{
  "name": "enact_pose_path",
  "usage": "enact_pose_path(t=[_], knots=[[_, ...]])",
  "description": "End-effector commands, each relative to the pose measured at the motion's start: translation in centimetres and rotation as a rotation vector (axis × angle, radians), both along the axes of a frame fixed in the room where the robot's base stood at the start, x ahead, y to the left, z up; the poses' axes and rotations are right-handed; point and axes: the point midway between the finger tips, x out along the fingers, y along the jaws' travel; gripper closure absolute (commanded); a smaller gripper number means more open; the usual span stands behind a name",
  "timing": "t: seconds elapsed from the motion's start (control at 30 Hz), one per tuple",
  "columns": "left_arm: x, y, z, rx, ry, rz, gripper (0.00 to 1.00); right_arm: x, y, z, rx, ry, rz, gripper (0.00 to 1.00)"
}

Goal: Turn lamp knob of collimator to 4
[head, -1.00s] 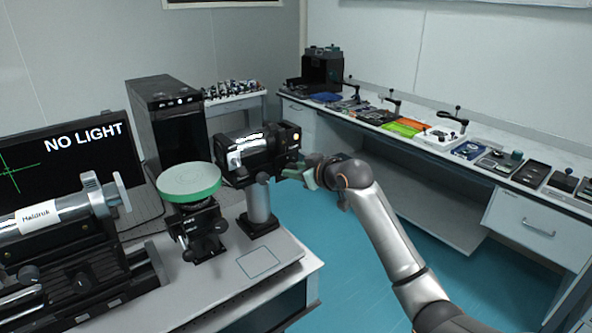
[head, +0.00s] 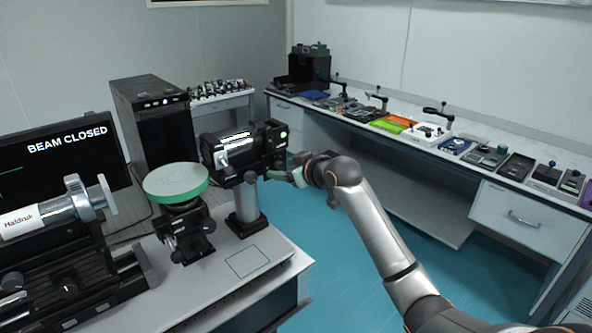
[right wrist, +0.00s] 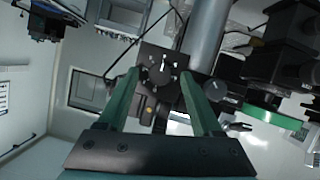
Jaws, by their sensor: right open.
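The collimator (head: 230,152), a black housing with a silver barrel, stands on a post at the table's right side. A small pale light shows on its rear end. My right gripper (head: 288,168) is close to that end. In the right wrist view its two green fingers (right wrist: 160,77) are open. A dark square plate with a round knob (right wrist: 161,72) shows between the fingertips. I cannot tell whether the fingers touch the knob, and its scale is too small to read. The monitor (head: 50,165) reads "BEAM CLOSED". My left gripper is out of view.
A pale green round platform (head: 176,182) stands left of the collimator. A silver tube labelled "Haldruk" (head: 40,218) lies further left. A black computer tower (head: 155,120) stands behind. A side bench (head: 470,185) with several devices runs along the right wall.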

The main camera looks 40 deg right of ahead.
Motion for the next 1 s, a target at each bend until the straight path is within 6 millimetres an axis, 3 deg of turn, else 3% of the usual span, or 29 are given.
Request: enact_pose_path(t=[0.6, 0.8, 1.0], knots=[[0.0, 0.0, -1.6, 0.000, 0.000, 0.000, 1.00, -9.5, 0.0, 3.7, -0.005, 0.001, 0.000, 0.33], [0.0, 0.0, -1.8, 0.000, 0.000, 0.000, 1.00, -11.0, 0.0, 4.3, -0.002, 0.003, 0.000, 0.33], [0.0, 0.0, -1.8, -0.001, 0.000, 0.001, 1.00, -11.2, 0.0, 4.4, -0.001, 0.003, 0.000, 0.33]])
